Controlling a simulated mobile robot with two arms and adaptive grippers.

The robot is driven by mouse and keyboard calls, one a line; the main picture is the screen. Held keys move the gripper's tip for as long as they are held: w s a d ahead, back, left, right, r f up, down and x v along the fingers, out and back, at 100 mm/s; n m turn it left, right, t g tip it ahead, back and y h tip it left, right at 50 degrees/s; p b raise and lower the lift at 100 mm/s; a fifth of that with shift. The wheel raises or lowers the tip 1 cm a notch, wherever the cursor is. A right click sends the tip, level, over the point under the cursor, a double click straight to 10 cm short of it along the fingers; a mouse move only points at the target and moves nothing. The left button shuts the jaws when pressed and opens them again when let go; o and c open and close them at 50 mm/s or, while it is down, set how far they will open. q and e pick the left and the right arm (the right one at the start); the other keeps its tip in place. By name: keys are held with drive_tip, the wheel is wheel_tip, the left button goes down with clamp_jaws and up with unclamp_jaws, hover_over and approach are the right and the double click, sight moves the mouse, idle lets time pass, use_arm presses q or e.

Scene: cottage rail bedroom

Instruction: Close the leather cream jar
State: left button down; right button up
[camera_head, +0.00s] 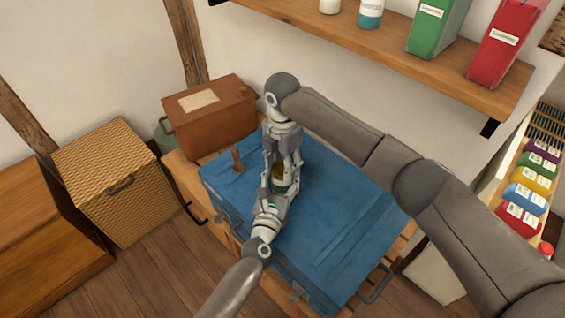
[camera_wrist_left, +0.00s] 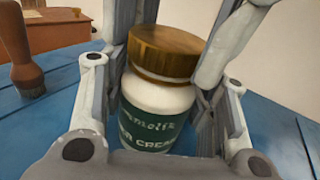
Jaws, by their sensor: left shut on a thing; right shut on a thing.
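The leather cream jar (camera_wrist_left: 158,105) is white with a dark green label and stands upright on the blue surface. Its brown wooden lid (camera_wrist_left: 166,52) sits on top of it; whether it is fully seated I cannot tell. In the head view the jar (camera_head: 278,186) is mostly hidden between my grippers, with the brown lid (camera_head: 279,171) just above. My left gripper (camera_head: 280,186) is shut around the jar's body from the near side. My right gripper (camera_head: 281,160) reaches down from above, its fingers shut on either side of the lid.
A brush with a wooden handle (camera_head: 237,160) stands left of the jar on the blue trunk (camera_head: 350,215). A brown box (camera_head: 210,122) is behind it. The trunk's right side is clear.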

drive_tip(key=shift+m, duration=1.6)
drive_tip(key=shift+c, duration=0.4)
drive_tip(key=o, duration=1.1)
drive_tip(key=shift+o, duration=0.2)
drive_tip(key=shift+r, duration=2.25)
drive_tip(key=shift+c, duration=0.3)
